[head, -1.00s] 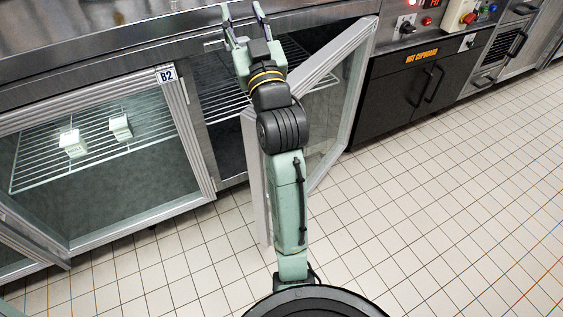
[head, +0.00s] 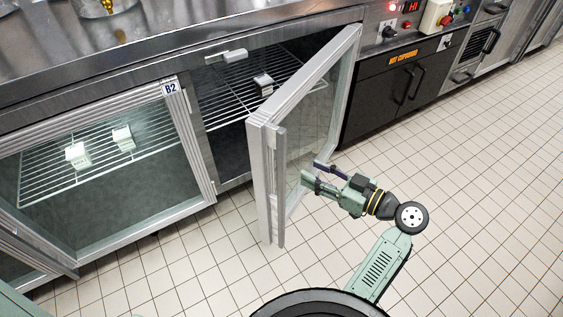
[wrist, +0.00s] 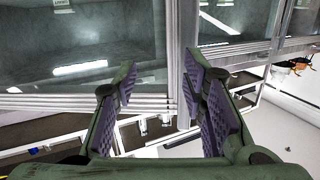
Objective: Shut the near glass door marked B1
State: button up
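The open glass door (head: 262,165) stands swung out from the cabinet in the head view, with its hinge side by the dark cupboard and its free edge towards me. No B1 mark is readable on it. A vertical bar handle (head: 279,190) runs along its free edge. My gripper (head: 311,172) is open and empty, on the right-hand side of the door, low beside its lower frame. I cannot tell whether the fingers touch it. In the wrist view, the open gripper (wrist: 160,95) shows two purple-padded fingers with metal framing and glass beyond them.
The closed glass door marked B2 (head: 170,88) is to the left, with two white boxes on its rack. Inside the open bay a small item (head: 263,84) sits on the wire shelf (head: 225,100). The hot cupboard (head: 385,95) stands right of the open door. The tiled floor (head: 470,180) is clear.

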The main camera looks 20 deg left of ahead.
aim_at(285, 168)
jog(key=shift+n+g+y, duration=0.6)
jog(key=shift+n+y, duration=0.1)
jog(key=shift+n, duration=0.1)
jog(key=a+p, duration=0.1)
jog(key=a, duration=0.2)
jog(key=a+p, duration=0.1)
jog(key=a, duration=0.2)
jog(key=s+a+p, duration=0.1)
jog(key=a, duration=0.2)
jog(key=shift+a+r, duration=0.1)
jog(key=shift+r, duration=0.05)
jog(key=shift+c, duration=0.5)
grip_shut()
